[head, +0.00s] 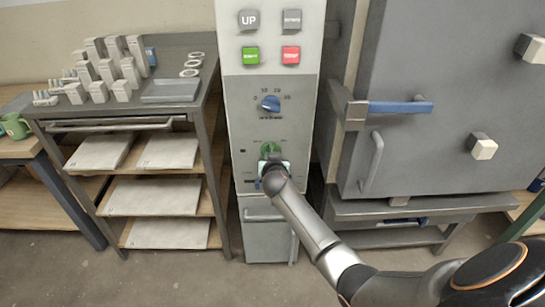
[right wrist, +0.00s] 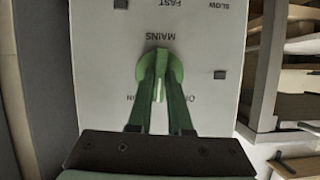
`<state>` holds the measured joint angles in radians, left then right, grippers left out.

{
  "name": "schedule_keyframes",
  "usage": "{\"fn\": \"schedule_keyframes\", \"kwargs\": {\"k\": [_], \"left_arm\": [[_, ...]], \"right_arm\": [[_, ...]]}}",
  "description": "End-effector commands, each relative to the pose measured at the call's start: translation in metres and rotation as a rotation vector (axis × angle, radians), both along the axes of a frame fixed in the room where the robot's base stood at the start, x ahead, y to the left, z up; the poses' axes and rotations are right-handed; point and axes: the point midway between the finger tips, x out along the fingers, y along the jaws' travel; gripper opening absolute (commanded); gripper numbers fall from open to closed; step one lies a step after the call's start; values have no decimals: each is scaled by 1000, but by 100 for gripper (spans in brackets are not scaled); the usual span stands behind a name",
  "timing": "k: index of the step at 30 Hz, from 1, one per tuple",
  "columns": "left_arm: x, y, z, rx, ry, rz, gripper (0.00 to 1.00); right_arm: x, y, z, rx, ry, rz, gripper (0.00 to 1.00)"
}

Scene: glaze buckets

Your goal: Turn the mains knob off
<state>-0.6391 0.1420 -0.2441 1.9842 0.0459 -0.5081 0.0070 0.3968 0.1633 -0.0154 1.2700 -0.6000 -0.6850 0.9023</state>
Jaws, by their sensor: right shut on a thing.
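The green mains knob (head: 270,149) is on the lower front of the narrow control panel in the head view. In the right wrist view the knob (right wrist: 161,62) is below the upside-down word MAINS. My right gripper (head: 271,162) is at the knob, and its fingers (right wrist: 164,80) are shut on the knob from both sides. The fingers cover much of the knob and part of the small lettering beside it, so I cannot tell its setting for sure. My left gripper is in neither view.
A blue dial (head: 271,103) and UP (head: 249,19), green (head: 250,56) and red (head: 291,54) buttons sit higher on the panel. A grey kiln (head: 450,100) with a blue latch handle (head: 398,107) stands right. A shelf cart (head: 130,125) stands left.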

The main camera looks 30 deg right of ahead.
Motion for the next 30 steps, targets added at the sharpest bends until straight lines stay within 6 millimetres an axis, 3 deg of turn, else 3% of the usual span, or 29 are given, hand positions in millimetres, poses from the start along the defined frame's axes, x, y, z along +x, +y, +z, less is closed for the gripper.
{"fn": "schedule_keyframes", "kwargs": {"k": [18,30], "left_arm": [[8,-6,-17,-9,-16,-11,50],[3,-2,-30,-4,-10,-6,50]], "right_arm": [[3,5,-5,-487,300,1,0],[4,6,-5,-688,423,1,0]]}}
